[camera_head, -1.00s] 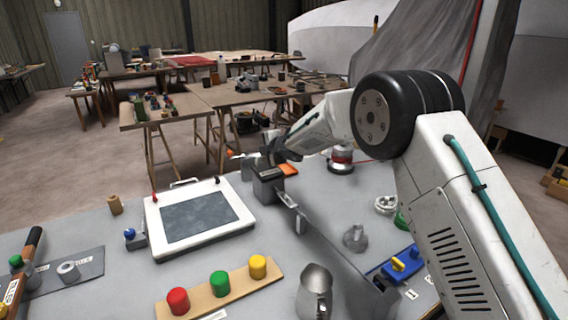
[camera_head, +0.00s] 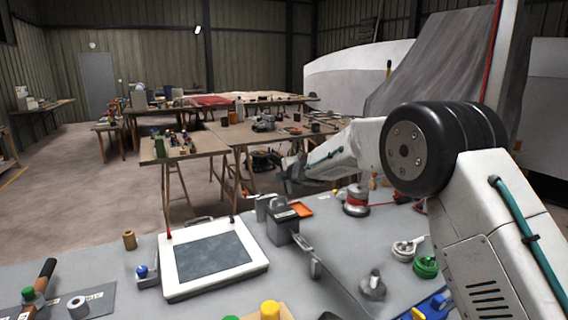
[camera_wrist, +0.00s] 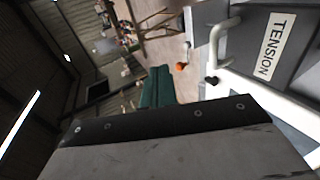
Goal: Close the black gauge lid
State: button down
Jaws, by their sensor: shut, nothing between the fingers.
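The dark grey gauge box (camera_head: 283,230) stands on the grey bench, just right of the white-framed panel. Its black lid (camera_head: 286,215), bearing a small pale label, looks to lie flat across the top; I cannot tell whether it is fully down. In the wrist view the dark lid face (camera_wrist: 262,75) reads "TENSION", beside a pale bent handle (camera_wrist: 222,42).
The white-framed panel (camera_head: 209,288) lies left of the box. An orange tray (camera_head: 301,209) sits just behind it, and a red-and-silver winch (camera_head: 356,200) stands to the right. A grey metal fitting (camera_head: 372,286) stands in front. Air above the box's left is clear.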

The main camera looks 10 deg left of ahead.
notch_tip(320, 180, up, 8)
jog(key=s+d, duration=0.1)
jog(key=s+d+f+m+h, duration=0.1)
jog(key=s+d+m+h, duration=0.3)
jog(key=d, duration=0.4)
jog(key=s+d+f+m+h, duration=0.1)
jog(key=d+f+m+h, duration=0.1)
jog(key=d+m+h, duration=0.35)
jog(key=s+d+r+m+g+h, duration=0.15)
jog(key=s+d+m+g, duration=0.4)
jog(key=s+d, duration=1.05)
jog(key=s+d+m+g+y, duration=0.1)
jog(key=s+d+m, duration=0.1)
jog(key=s, duration=1.1)
jog(key=s+d+m+g+y, duration=0.1)
jog(key=s+d+m, duration=0.2)
jog(key=s, duration=1.1)
jog(key=s+d+m+g+y, duration=0.1)
jog(key=s+m, duration=0.4)
jog(key=s, duration=0.9)
jog(key=shift+d+f+g, duration=0.35)
jog(key=shift+d+f, duration=0.1)
jog(key=shift+d, duration=0.2)
